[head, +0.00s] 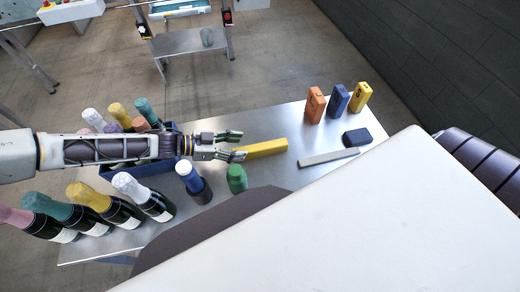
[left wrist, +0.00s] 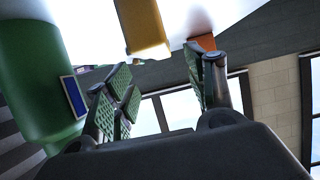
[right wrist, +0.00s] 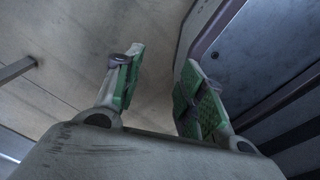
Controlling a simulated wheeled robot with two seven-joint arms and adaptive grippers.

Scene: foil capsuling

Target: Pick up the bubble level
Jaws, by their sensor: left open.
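The bubble level looks to be the yellow bar (head: 262,149) lying on the metal table. In the left wrist view a yellow bar (left wrist: 143,28) shows at the top, just beyond the fingers. My left gripper (head: 234,145) is open, its fingertips at the bar's left end, one on the far side and one on the near side. I cannot tell whether they touch it. In the left wrist view the gripper (left wrist: 160,85) has nothing between its fingers. My right gripper (right wrist: 158,75) is open and empty, away from the bar, over the floor.
A green capped piece (head: 237,179) and a blue-white bottle-like piece (head: 194,183) stand close to my left gripper. Foil-topped bottles (head: 91,202) stand at left. A grey strip (head: 328,158), a dark blue block (head: 357,137) and upright orange (head: 314,105), blue and yellow blocks are at right.

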